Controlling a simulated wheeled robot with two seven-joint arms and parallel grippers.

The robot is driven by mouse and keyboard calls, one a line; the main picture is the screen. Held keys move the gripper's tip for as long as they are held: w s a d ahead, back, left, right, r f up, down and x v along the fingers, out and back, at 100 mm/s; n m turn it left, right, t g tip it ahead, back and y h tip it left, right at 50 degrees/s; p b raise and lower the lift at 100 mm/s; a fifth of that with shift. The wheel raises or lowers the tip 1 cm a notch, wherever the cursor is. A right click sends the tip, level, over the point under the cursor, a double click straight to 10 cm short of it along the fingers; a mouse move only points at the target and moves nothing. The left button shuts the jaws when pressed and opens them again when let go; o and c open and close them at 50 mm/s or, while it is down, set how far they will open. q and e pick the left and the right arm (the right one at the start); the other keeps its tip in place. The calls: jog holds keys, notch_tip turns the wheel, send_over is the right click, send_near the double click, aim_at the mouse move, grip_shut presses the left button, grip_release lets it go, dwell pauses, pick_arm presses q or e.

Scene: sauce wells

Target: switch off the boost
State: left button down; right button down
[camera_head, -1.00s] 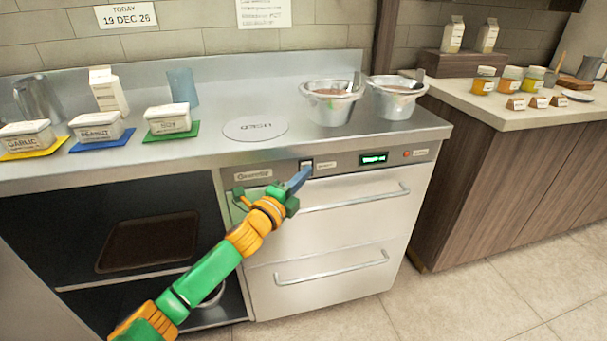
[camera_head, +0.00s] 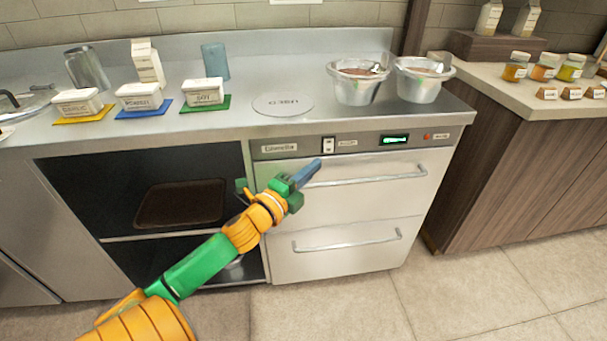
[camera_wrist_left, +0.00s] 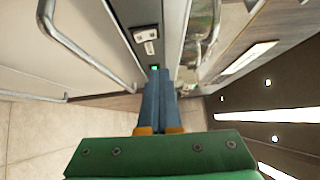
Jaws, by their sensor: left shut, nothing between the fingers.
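The boost switch (camera_head: 328,145) is a small white rocker on the front panel of the steel drawer unit. A small label sits to its right and a lit green display (camera_head: 395,139) further right. The switch also shows in the left wrist view (camera_wrist_left: 146,35), top centre. Whether it is on or off is too small to tell. My left gripper (camera_head: 312,168) is shut and empty, its blue fingertips just below and left of the switch, apart from it. Its fingers fill the middle of the left wrist view (camera_wrist_left: 158,85). My right gripper is not in view.
Two drawers with bar handles (camera_head: 365,176) lie below the panel. Two metal wells (camera_head: 360,82) stand on the counter above. Labelled tubs (camera_head: 142,97) on coloured mats stand at left. A red indicator (camera_head: 428,136) is at the panel's right. The floor in front is clear.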

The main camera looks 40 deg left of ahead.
pick_arm(q)
jog(key=s, duration=0.3)
jog(key=shift+s+d+r, duration=0.25)
jog(key=shift+r, duration=0.1)
jog(key=s+a+f+n+g+y, duration=0.1)
jog(key=s+a+f+n+g, duration=0.15)
jog(key=f, duration=0.65)
jog(key=s+a+f+n+g+y, duration=0.15)
jog(key=f+n, duration=0.25)
jog(key=f, duration=0.5)
jog(key=s+d+f+n+g, duration=0.2)
jog(key=s+f+g, duration=0.1)
jog(key=f, duration=0.5)
jog(key=s+d+f+n+g, duration=0.1)
jog(key=s+f+n+g, duration=0.1)
jog(key=s+f, duration=0.35)
jog(key=s+d+f+n+g+h, duration=0.2)
jog(key=s+d+f+g, duration=0.2)
jog(key=s+d+f, duration=0.5)
jog(key=s+d+f+n+g+h, duration=0.2)
jog(key=s+d+f+n+g, duration=0.15)
jog(key=s+d+f, duration=0.6)
jog(key=s+a+r+p, duration=0.1)
jog(key=r+p, duration=0.6)
jog(key=s+a+r+p, duration=0.1)
jog(key=s+r+p, duration=0.1)
jog(key=r+p, duration=0.5)
jog(key=shift+s+a+r+m+g, duration=0.25)
jog(key=shift+a+r+m+g, duration=0.1)
jog(key=shift+r+m+g, duration=0.15)
